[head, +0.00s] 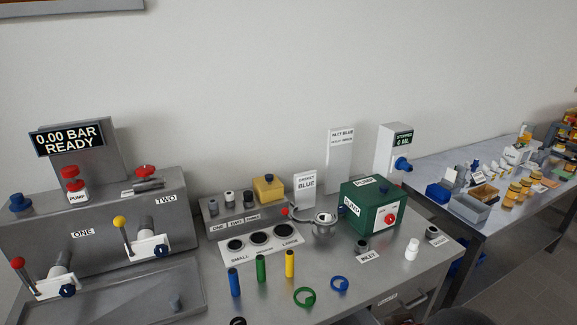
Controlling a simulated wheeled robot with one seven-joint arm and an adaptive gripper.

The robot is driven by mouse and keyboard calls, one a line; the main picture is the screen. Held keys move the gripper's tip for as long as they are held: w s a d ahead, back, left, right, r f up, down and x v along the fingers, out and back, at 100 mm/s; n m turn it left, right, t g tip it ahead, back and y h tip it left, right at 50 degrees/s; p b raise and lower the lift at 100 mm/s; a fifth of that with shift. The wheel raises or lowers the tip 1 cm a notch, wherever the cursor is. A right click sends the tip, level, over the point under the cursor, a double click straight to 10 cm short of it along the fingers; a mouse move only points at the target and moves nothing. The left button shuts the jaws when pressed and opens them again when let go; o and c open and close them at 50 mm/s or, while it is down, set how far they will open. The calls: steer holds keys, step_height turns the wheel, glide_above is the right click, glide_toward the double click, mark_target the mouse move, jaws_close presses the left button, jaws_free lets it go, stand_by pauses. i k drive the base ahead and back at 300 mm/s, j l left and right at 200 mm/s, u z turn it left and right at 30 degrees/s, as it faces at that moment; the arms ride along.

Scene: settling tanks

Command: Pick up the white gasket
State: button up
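I cannot make out a white ring-shaped gasket in the head view. A green ring (304,296) and a blue ring (340,284) lie flat near the front of the steel table. A dark ring (238,321) is cut off by the bottom edge. A small white upright piece (411,249) stands at the right of the table; it looks like a bottle or cylinder, not a ring. My gripper is not in view.
Blue, green and yellow cylinders (261,268) stand mid-table. Behind are a plate with three dark holes (260,240), a metal cup (324,226) and a green pump box (370,208). A valve bench (100,230) fills the left. A second table (480,175) stands right.

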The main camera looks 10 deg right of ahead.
mark_target(328, 218)
steer(key=k+z, duration=0.6)
steer(key=k, duration=0.4)
steer(key=k+l+z, duration=0.2)
steer(key=k, duration=0.45)
steer(key=i+j+z, duration=0.3)
steer(key=j+z, duration=0.35)
steer(key=i+j+z, duration=0.3)
steer(key=i+j, duration=0.1)
steer(key=j, duration=0.35)
steer(key=i+j, duration=0.1)
steer(key=j, duration=0.35)
steer(key=i+j, duration=0.1)
steer(key=j, duration=0.35)
steer(key=i+j, duration=0.1)
steer(key=j, duration=0.3)
steer(key=i+j, duration=0.1)
steer(key=j, duration=0.35)
